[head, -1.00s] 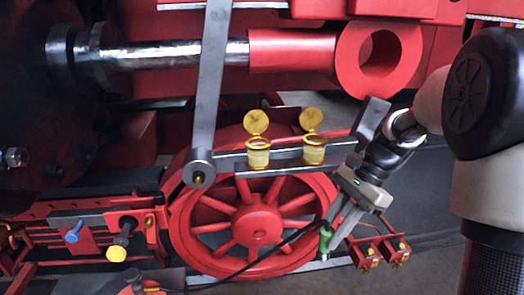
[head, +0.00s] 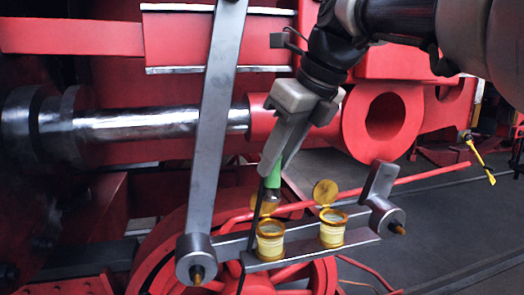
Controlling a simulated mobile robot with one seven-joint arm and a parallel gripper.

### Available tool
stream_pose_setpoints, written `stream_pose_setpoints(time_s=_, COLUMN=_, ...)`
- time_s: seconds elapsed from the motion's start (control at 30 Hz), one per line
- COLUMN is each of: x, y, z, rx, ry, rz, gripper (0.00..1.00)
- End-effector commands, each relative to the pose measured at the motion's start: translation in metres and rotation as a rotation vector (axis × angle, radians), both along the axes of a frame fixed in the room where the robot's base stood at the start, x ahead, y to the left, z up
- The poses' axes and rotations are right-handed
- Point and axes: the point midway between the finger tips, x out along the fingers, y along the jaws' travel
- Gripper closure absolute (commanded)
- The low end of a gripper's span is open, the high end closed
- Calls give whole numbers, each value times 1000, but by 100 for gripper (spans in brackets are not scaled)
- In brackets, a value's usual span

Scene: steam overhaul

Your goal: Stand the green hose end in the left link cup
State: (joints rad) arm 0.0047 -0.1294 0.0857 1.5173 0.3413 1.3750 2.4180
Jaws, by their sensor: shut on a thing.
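The green hose end (head: 273,176) is held in my gripper (head: 275,163), which is shut on its green part.
Both cups sit on a grey link bar (head: 300,258). A grey upright lever (head: 213,140) stands close left of the cups. A red rod (head: 425,174) runs behind them, and a thick red ring (head: 387,122) is at the right. A dark hose hangs down left of the left cup.

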Motion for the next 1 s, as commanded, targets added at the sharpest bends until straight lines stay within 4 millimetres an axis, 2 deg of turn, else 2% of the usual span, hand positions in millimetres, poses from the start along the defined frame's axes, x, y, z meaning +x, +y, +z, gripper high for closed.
stream_pose_setpoints(time_s=0.27, x=0, y=0, z=-6, rx=0, ry=0, rz=-1, gripper=100)
stream_pose_setpoints(time_s=0.73, x=0, y=0, z=-45, rx=0, ry=0, rz=-1, gripper=100)
stream_pose_setpoints(time_s=1.0, x=0, y=0, z=-48, rx=0, ry=0, rz=-1, gripper=100)
